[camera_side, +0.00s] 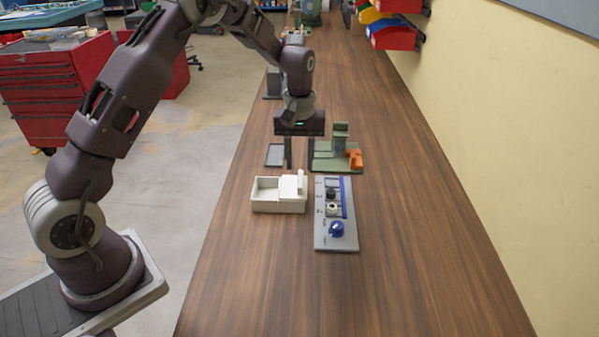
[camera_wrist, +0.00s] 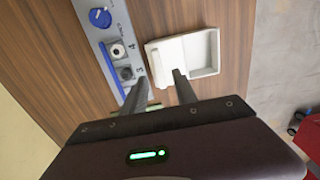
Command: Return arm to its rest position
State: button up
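My gripper (camera_side: 299,153) hangs above the wooden bench with its two fingers pointing down and spread apart. It is open, with nothing between the fingers. In the wrist view my gripper (camera_wrist: 160,87) shows its two fingers apart over the bench, near the white box and the grey panel. The arm reaches out over the bench from its base at the lower left of the side view.
A white box (camera_side: 265,206) stands on the bench (camera_side: 420,270). A grey panel (camera_side: 322,242) with a blue knob (camera_side: 337,229) lies beside it. A green fixture (camera_side: 325,164) with an orange part (camera_side: 355,158) stands behind. The bench front is clear.

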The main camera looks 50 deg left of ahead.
notch_tip(320, 180, up, 2)
jog(key=shift+r, duration=0.1)
jog(key=s+d+r+m+t, duration=0.1)
jog(key=s+d+r+m, duration=0.15)
jog(key=s+r, duration=0.4)
jog(key=s+d+r+m+t, duration=0.1)
jog(key=s+d+r, duration=0.25)
jog(key=r, duration=0.55)
jog(key=s+d+r+m+t, duration=0.1)
jog(key=s+m, duration=0.1)
jog(key=s, duration=0.8)
jog(key=s+d+r+m+t, duration=0.1)
jog(key=s+m+t, duration=0.1)
jog(key=s, duration=0.9)
jog(key=shift+d+m+t, duration=0.3)
jog(key=shift+d+m, duration=0.05)
jog(key=shift+m, duration=0.4)
